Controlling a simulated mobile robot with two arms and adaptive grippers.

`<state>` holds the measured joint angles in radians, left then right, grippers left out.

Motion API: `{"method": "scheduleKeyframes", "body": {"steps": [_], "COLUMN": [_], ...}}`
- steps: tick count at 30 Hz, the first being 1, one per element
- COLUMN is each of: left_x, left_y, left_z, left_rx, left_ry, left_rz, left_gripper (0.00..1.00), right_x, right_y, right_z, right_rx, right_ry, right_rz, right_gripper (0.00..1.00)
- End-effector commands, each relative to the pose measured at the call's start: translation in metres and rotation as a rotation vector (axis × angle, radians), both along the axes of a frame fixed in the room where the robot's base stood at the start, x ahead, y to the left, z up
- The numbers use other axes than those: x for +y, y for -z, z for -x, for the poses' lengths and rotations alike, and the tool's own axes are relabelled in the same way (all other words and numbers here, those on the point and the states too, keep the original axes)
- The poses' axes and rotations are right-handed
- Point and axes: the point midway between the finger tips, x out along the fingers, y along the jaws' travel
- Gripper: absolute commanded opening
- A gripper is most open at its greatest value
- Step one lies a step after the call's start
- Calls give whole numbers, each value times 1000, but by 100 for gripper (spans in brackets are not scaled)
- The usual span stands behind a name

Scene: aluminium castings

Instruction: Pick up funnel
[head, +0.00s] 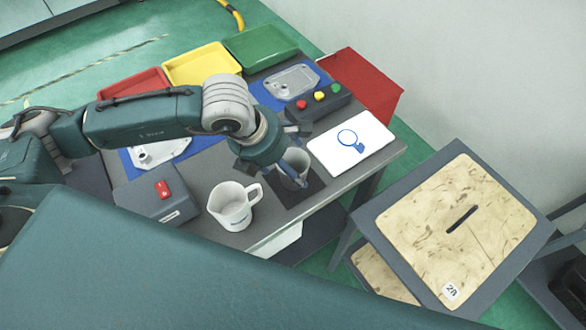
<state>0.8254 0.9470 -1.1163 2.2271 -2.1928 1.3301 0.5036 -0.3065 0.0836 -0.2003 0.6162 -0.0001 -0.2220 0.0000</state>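A small pale grey, rounded object (297,159), which looks like the funnel, stands over a dark square mat (302,193) near the right part of the table. My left gripper (292,168) reaches down to it from above, with fingers close against it. The wrist and fingers partly hide the object, so I cannot tell whether the fingers are closed on it or only beside it. My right gripper is not in view.
A white jug (230,208) stands just left of the mat. A grey box with a red button (162,188) is farther left. Red, yellow and green trays (262,46) line the back. A wooden-topped stool (455,225) stands right of the table.

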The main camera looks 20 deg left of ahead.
Motion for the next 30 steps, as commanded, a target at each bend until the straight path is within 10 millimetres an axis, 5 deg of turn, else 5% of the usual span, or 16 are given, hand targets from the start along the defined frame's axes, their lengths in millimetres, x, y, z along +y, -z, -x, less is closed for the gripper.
{"method": "scheduleKeyframes", "body": {"steps": [9,17,24,30], "left_x": [-10,-11,-11,-11], "left_y": [39,41,42,44], "left_z": [-12,-13,-11,-10], "left_rx": [2,0,4,9], "left_ry": [0,1,1,2], "left_rz": [-1,0,-1,0], "left_gripper": [80,80,33,32], "right_x": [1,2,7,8], "right_y": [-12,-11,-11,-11], "right_z": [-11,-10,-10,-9], "right_rx": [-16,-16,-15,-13], "right_ry": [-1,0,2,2], "right_rz": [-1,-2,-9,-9], "right_gripper": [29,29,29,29]}}
